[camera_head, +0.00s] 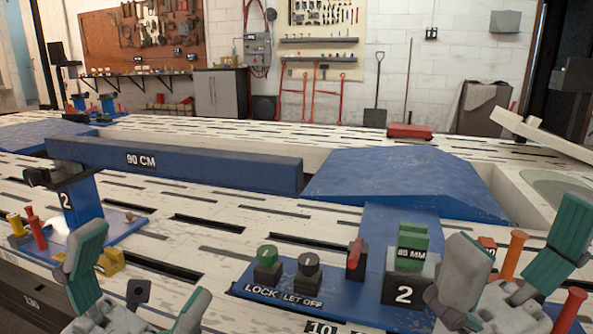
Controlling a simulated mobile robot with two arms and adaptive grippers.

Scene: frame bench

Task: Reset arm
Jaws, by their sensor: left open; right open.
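My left gripper (148,262) is at the bottom left with its fingers spread and nothing between them. My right gripper (520,222) is at the bottom right, also open, with its fingers apart. A long blue beam marked 90 CM (220,167) lies level across the left and middle, its left end at a blue post marked 2 (80,200). Between the grippers is a blue panel (335,305) with a green LOCK knob (267,255), a dark LET OFF knob (308,264), a red lever (355,252) and a green 85 MM block (412,240) above a dark block marked 2 (405,290).
Orange (513,255) and red (570,308) posts stand close to my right gripper. Yellow (17,224) and red (37,230) posts stand left of my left gripper. A blue ramp-like piece (400,180) lies behind the panel. The slotted white bench (200,240) is bare in places between them.

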